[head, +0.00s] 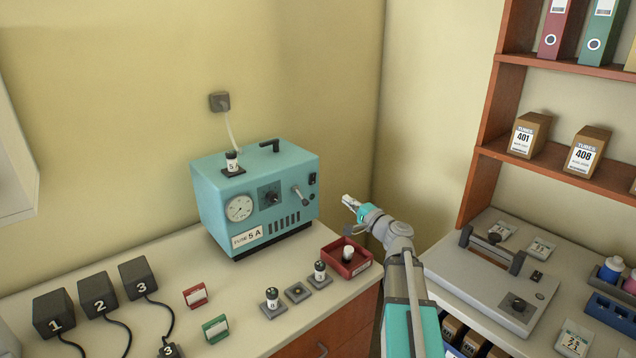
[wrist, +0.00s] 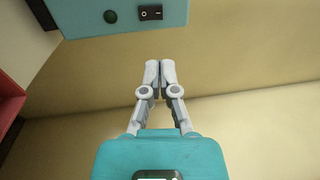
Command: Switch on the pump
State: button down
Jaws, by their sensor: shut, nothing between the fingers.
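I cannot tell which side is pressed. My gripper (head: 347,202) is to the right of the pump, apart from it. In the wrist view my gripper (wrist: 160,64) has its fingertips together, empty, short of the switch.
Numbered black blocks (head: 97,294) with cables are at left. A shelf (head: 560,165) and grey device (head: 480,285) are at right.

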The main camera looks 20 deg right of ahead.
aim_at(313, 175)
jog(key=shift+w, duration=0.15)
jog(key=p+x, duration=0.1)
jog(key=x, duration=1.2)
jog(key=shift+r+p, duration=0.1)
jog(key=shift+p, duration=0.25)
jog(key=shift+w+a, duration=0.15)
jog(key=shift+w, duration=0.2)
jog(key=shift+w+a+r, duration=0.1)
jog(key=shift+a, duration=0.15)
jog(key=shift+d, duration=0.25)
jog(key=shift+s+d, duration=0.1)
jog(key=shift+s, duration=0.55)
jog(key=r+p+v, duration=0.2)
jog(key=r+v, duration=0.1)
jog(key=v, duration=0.9)
jog(key=shift+s+d, duration=0.15)
jog(key=shift+s, duration=0.2)
